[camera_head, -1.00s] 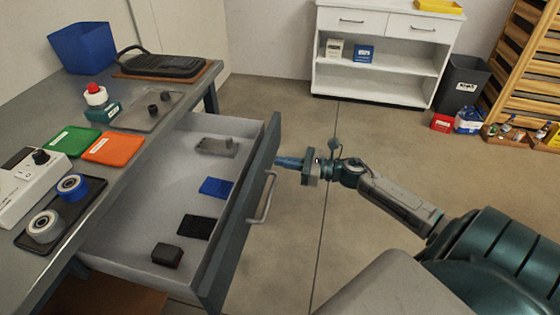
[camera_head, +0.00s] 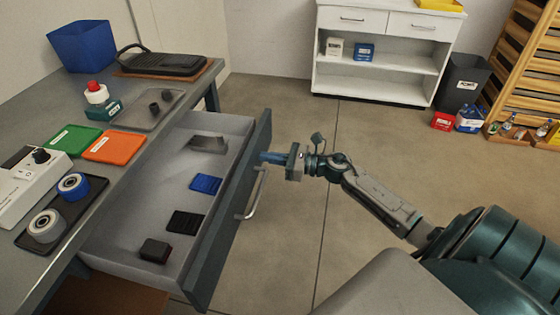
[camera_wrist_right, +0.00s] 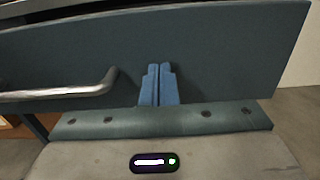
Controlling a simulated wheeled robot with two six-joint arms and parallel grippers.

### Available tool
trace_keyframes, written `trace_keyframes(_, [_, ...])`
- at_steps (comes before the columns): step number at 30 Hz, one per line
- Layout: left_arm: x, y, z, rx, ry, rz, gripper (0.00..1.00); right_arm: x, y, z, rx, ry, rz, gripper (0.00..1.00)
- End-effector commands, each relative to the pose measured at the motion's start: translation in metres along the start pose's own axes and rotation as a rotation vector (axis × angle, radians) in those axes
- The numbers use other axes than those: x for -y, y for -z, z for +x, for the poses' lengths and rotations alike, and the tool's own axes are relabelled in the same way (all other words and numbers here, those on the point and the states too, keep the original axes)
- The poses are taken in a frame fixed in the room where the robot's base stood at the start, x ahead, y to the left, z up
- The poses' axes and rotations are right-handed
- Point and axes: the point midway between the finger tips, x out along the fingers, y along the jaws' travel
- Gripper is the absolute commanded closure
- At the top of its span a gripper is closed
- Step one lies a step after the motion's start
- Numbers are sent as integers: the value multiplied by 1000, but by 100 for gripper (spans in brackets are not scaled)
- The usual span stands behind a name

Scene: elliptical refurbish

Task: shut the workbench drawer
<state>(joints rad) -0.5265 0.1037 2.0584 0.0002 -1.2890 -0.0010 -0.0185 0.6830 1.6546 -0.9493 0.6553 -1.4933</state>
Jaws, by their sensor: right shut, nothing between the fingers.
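The workbench drawer (camera_head: 125,232) is pulled out of the workbench (camera_head: 150,132), and its inside shows. Its dark front panel (camera_head: 226,222) faces right and carries a metal bar handle (camera_head: 255,196). My right gripper (camera_head: 264,157) is shut and empty, with its blue fingertips at the front panel, beyond the far end of the handle. In the right wrist view its two fingers (camera_wrist_right: 159,70) are together against or very close to the panel (camera_wrist_right: 215,60), to the right of the handle (camera_wrist_right: 65,93). My left gripper is not in view.
The drawer holds a grey block (camera_head: 208,143), a blue piece (camera_head: 206,184), a black piece (camera_head: 187,222) and a dark box (camera_head: 155,250). The floor right of the drawer is clear. A white cabinet (camera_head: 385,90) and a dark bin (camera_head: 462,84) stand at the back.

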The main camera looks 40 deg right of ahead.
Motion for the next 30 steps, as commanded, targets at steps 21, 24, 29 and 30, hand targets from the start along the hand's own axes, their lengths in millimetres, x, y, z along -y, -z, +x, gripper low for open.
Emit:
trace_keyframes(21, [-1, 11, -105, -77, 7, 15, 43, -1, 0, 186, 7, -2, 3, 100])
trace_keyframes(24, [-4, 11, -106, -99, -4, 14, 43, 0, 0, 208, 5, -1, 2, 100])
trace_keyframes(29, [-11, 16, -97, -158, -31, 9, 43, -1, 0, 236, 4, -2, 2, 100])
trace_keyframes(30, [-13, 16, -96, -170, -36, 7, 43, 0, 0, 241, 3, -1, 1, 100])
